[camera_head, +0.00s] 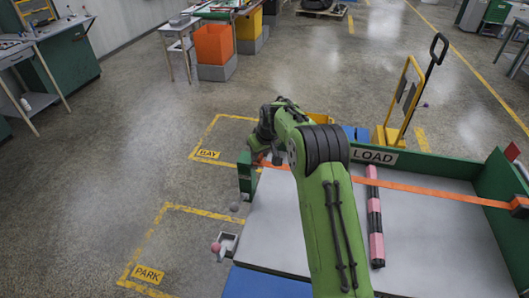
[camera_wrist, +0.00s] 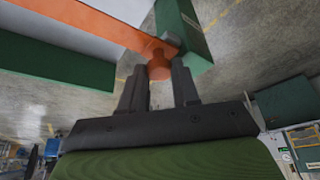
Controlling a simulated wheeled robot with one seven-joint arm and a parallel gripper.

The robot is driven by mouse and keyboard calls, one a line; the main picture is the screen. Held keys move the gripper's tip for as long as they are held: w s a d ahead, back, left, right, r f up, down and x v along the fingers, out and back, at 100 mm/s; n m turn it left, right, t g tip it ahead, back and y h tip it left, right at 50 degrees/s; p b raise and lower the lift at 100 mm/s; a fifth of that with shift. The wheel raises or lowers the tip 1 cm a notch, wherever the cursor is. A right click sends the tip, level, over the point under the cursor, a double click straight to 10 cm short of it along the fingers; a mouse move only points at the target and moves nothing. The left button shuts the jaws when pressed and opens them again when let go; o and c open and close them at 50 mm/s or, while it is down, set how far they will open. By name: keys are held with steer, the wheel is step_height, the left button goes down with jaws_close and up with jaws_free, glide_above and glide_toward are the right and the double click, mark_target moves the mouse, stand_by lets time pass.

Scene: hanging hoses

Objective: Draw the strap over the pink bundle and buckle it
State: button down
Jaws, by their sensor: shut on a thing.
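The pink and black bundle (camera_head: 376,218) lies lengthwise on the grey load bed (camera_head: 425,225). The orange strap (camera_head: 440,191) runs from the bed's right side across the bundle's far part and on to the left, partly behind my arm. In the wrist view, my gripper (camera_wrist: 160,68) is shut on the strap's orange end piece (camera_wrist: 158,58). This end is close beside a green post (camera_wrist: 184,30) with a small grey part (camera_wrist: 171,40), possibly the buckle. I cannot tell whether they touch. In the head view my arm mostly hides the gripper.
Green walls (camera_head: 430,163) edge the bed, with a LOAD label on the far one. A yellow hand truck (camera_head: 402,95) stands beyond it. A small pink ball (camera_head: 216,247) sits by a bracket at the bed's left.

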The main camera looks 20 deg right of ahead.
steer(key=shift+w+a+r, duration=0.1)
steer(key=shift+a, duration=0.1)
steer(key=c, duration=1.1)
jaws_free()
steer(key=p+v, duration=0.1)
steer(key=v, duration=1.4)
steer(key=shift+r, duration=0.3)
steer(key=s+a+r, duration=0.1)
steer(key=s+r, duration=0.2)
steer(key=s, duration=0.4)
steer(key=s+a+r+m+h, duration=0.1)
steer(key=s+r, duration=0.1)
steer(key=s, duration=0.5)
steer(key=s+a+r, duration=0.1)
steer(key=s+r, duration=0.2)
steer(key=s, duration=0.4)
steer(key=s+f+m, duration=0.1)
steer(key=s+f, duration=0.1)
steer(key=s, duration=0.6)
steer(key=s+f+m+t, duration=0.1)
steer(key=s+f, duration=0.2)
steer(key=s, duration=0.4)
steer(key=shift+s+d, duration=0.25)
steer(key=shift+s, duration=0.1)
